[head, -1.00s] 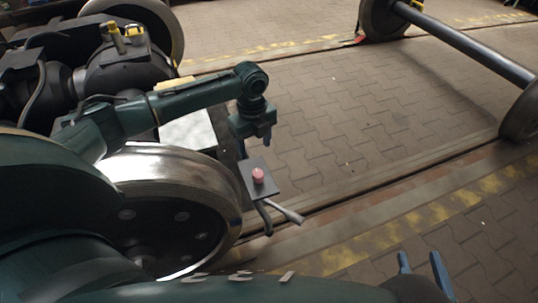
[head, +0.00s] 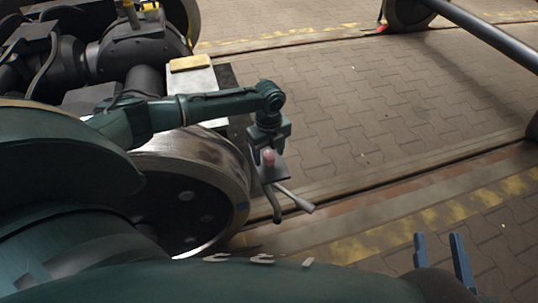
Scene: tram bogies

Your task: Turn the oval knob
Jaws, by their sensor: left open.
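The oval knob (head: 268,158) is small and pinkish red and sits on a small dark plate (head: 277,174) beside the wheel. My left gripper (head: 267,153) points down over the plate, open, with its fingers at either side of the knob. I cannot tell whether they touch it. The gripper partly hides the knob and the plate. My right gripper (head: 442,245) shows at the lower right with its two blue fingers apart, empty and away from the knob.
A lever with a light handle (head: 296,200) sticks out below the plate. A large steel wheel (head: 200,160) stands close at the left, under my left arm. A yellow block (head: 190,63) lies on a pale surface behind. Paved floor (head: 370,130) is open to the right.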

